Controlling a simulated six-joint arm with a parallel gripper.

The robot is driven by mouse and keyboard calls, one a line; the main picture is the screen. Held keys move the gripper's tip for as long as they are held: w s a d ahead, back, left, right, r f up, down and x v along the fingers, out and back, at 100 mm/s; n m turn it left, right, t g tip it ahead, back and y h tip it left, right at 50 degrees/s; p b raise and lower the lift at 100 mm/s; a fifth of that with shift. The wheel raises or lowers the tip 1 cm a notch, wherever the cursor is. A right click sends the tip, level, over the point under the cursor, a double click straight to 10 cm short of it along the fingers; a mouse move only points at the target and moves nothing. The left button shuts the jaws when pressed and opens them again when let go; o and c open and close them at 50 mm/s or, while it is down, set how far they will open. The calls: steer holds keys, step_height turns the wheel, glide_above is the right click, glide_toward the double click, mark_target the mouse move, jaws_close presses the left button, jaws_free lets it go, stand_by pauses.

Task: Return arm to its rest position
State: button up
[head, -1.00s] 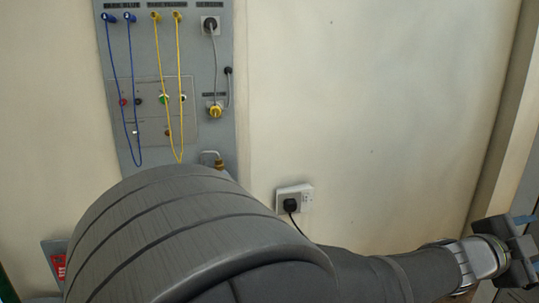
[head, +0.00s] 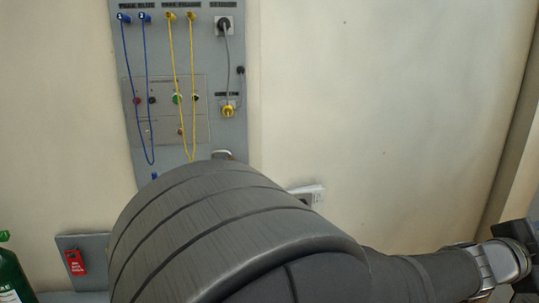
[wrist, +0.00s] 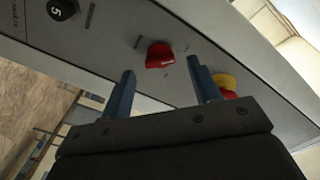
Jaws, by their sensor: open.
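My arm fills the lower middle of the head view and reaches to the right edge, where its end is cut off. My gripper (wrist: 162,88) shows in the wrist view with its two blue fingers spread apart and nothing between them. Past the fingertips is a grey panel (wrist: 110,52) with a red knob (wrist: 160,56), a black knob marked 5 (wrist: 62,9) and a yellow and red part (wrist: 225,84) partly hidden behind the right finger. The red knob lies beyond the gap, apart from the fingers as far as I can tell.
A wall panel (head: 175,55) carries blue cords (head: 147,95), yellow cords (head: 192,90) and a grey cable (head: 228,70). A wall socket (head: 316,195) is partly hidden by my arm. A red tag (head: 75,262) and green bottle (head: 10,275) are at lower left.

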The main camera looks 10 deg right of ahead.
steer(key=a+m, duration=0.3)
steer(key=a, duration=0.9)
steer(key=shift+a+m, duration=0.4)
stand_by(2.1)
steer(key=shift+o, duration=0.2)
